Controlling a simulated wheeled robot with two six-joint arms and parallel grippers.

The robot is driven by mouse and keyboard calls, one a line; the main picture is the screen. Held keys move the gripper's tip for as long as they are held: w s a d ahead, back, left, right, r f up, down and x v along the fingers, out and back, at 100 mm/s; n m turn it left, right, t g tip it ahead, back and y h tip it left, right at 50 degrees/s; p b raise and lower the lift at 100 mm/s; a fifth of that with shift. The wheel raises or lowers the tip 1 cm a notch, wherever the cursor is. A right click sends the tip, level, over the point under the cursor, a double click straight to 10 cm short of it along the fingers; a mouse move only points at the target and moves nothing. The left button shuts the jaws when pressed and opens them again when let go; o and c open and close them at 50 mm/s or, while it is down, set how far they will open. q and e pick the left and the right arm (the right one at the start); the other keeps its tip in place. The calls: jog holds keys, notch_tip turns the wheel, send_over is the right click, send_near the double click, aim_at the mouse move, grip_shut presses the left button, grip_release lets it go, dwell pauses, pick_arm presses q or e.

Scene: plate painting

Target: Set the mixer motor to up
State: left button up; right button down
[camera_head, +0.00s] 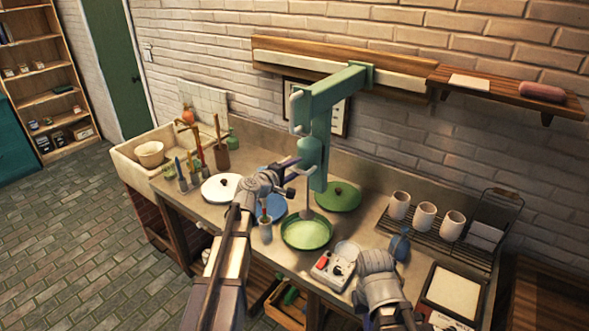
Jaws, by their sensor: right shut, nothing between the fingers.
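The rod reaches down into a green pan (307,231) on the counter. A pale control box (333,270) with a red button and dark knobs sits at the counter's front edge. My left gripper (288,169) is beside the mixer column, left of it; its fingers are too small to read. My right gripper (376,262) is just right of the control box, shut and empty, its fingertips mostly hidden. The mixer switch positions cannot be read.
Brushes and tools (200,150) stand at left, near a sink (150,150).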

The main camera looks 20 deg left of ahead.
pick_arm(q)
jog(key=shift+s, duration=0.15)
jog(key=p+v, duration=0.1)
jog(key=v, duration=0.6)
jog(key=shift+s+p, duration=0.25)
jog(key=shift+p, duration=0.05)
jog(key=shift+a, duration=0.1)
jog(key=s+d+f+m+g+h+b, duration=0.1)
jog(key=s+d+f+m+g, duration=0.4)
jog(key=d, duration=0.4)
jog(key=s+d+f+m+g+h+b, duration=0.1)
jog(key=s+d+f+m+g, duration=0.4)
jog(key=d+f, duration=0.4)
jog(key=s+f+m+g+y+b, duration=0.1)
jog(key=s+f+m+g+y, duration=0.1)
jog(key=s, duration=0.7)
jog(key=s+d+f+m+g+y, duration=0.1)
jog(key=s+f+m+g+y, duration=0.2)
jog(key=s, duration=0.6)
jog(key=f+m+y, duration=0.2)
jog(key=y, duration=0.1)
jog(key=shift+s+m+y+b, duration=0.4)
